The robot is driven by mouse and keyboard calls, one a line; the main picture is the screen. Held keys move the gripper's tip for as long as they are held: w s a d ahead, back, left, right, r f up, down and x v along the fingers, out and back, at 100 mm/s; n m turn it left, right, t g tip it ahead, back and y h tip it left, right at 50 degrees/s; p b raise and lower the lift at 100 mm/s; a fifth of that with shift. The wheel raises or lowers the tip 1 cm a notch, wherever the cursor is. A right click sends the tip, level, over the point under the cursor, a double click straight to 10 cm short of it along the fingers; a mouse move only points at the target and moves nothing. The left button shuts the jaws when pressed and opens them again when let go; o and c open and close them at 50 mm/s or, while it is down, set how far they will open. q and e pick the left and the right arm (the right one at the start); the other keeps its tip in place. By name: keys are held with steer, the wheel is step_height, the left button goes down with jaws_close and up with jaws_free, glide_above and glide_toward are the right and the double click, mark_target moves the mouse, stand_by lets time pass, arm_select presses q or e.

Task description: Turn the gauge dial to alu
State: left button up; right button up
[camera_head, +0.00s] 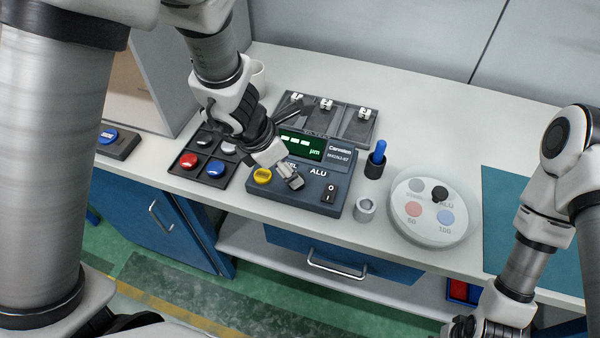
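The gauge (339,179) is a dark blue-grey box on the bench with a lit green display (300,146), a yellow button (262,176) and a 0/I rocker switch (330,193). The ALU label (318,173) shows on its top face; another label to its left is partly covered. My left gripper (291,180) reaches down from the upper left, its tip at the gauge top between the yellow button and the switch. The dial cannot be made out clearly there, and the finger gap is hidden. My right gripper (462,326) is at the bottom edge, mostly cut off.
A blue-handled tool in a holder (375,168), a metal ring (365,209) and a round white board (435,228) stand to the right.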

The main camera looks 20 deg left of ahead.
arm_select(q)
steer(key=x, duration=0.5)
steer(key=shift+w, duration=0.1)
steer(key=shift+a, duration=0.1)
steer(key=c, duration=1.1)
steer(key=shift+c, duration=0.2)
